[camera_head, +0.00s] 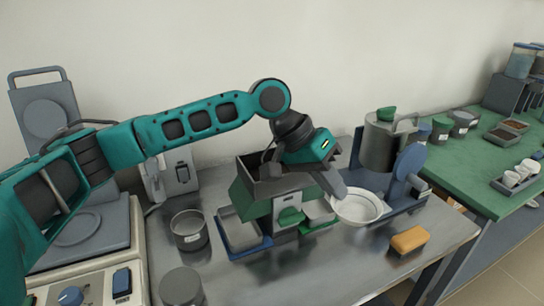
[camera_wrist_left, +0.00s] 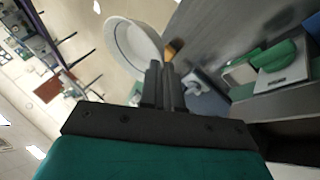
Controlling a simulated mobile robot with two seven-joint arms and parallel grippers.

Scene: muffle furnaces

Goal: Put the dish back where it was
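The white round dish (camera_head: 357,208) is right of centre in the head view, beside the green-and-grey machine. Its open top faces up, slightly tilted. My left gripper (camera_head: 338,191) reaches down from the upper left to the dish's near-left rim. In the left wrist view the fingers (camera_wrist_left: 160,76) are close together with the rim of the dish (camera_wrist_left: 133,45) at their tips, so the gripper appears shut on the rim. Whether the dish touches the metal table (camera_head: 330,270) is hard to tell. My right gripper is not in view.
A green-and-grey machine (camera_head: 262,195) with trays stands left of the dish. A blue-grey device with a metal pot (camera_head: 380,145) stands behind it. An orange block (camera_head: 409,240) lies in front right. A metal beaker (camera_head: 189,232) is at left. Bare table lies in front.

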